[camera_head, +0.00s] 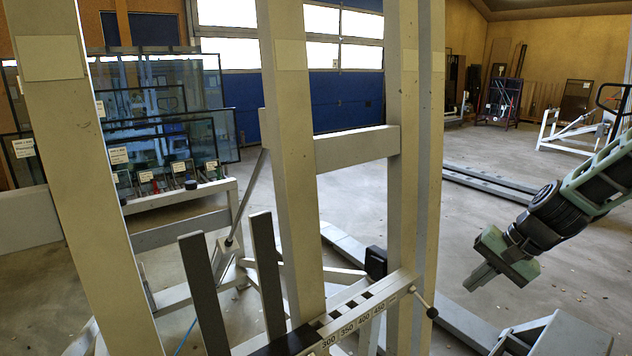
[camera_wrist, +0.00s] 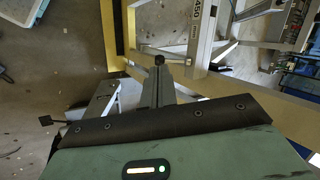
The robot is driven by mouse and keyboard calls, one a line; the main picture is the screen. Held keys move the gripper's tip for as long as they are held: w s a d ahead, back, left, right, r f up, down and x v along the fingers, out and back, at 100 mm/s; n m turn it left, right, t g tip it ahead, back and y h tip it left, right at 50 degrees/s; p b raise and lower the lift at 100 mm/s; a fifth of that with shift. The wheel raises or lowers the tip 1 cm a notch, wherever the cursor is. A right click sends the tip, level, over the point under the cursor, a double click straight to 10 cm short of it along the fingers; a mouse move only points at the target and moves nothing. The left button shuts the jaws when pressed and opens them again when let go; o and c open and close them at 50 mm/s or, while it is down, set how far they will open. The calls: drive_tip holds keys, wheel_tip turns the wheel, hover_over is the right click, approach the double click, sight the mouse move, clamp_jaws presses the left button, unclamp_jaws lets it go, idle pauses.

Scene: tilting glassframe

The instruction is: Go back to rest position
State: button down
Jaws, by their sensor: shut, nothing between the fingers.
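My gripper (camera_head: 480,277) is at the right of the head view, green-grey, with its fingers together and pointing down and left. It is empty and apart from the grey tilting frame (camera_head: 295,170). A gap of floor shows between it and the frame in the head view. In the wrist view the shut fingers (camera_wrist: 158,90) stick out past the dark edge of the green gripper body. A lever with a black knob (camera_head: 432,312) juts from the frame's numbered bar (camera_head: 345,325). The knob (camera_wrist: 159,60) appears just beyond my fingertips in the wrist view.
Glass panes (camera_head: 165,135) stand on a rack at the back left. A low grey metal piece (camera_head: 560,335) lies at the bottom right, below my gripper. A pallet truck (camera_head: 610,105) stands at the far right. Open concrete floor (camera_head: 520,180) lies behind my arm.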

drive_tip(key=s+a+r+n+g+p, duration=0.15)
drive_tip(key=s+a+r+n, duration=0.3)
drive_tip(key=a, duration=0.55)
drive_tip(key=s+a+r+n+h+p, duration=0.2)
drive_tip(key=s+a+r+n, duration=0.2)
drive_tip(key=s, duration=0.7)
drive_tip(key=s+a+r+n+g+h+p, duration=0.1)
drive_tip(key=s+a+r+n, duration=0.3)
drive_tip(key=s, duration=0.8)
drive_tip(key=shift+s+a+r+n+h+p, duration=0.15)
drive_tip(key=shift+a+r+n+h+p, duration=0.15)
drive_tip(key=shift+a+n+h+p, duration=0.65)
drive_tip(key=shift+a+n+b, duration=0.15)
drive_tip(key=shift+n+b, duration=0.15)
drive_tip(key=shift+b, duration=0.1)
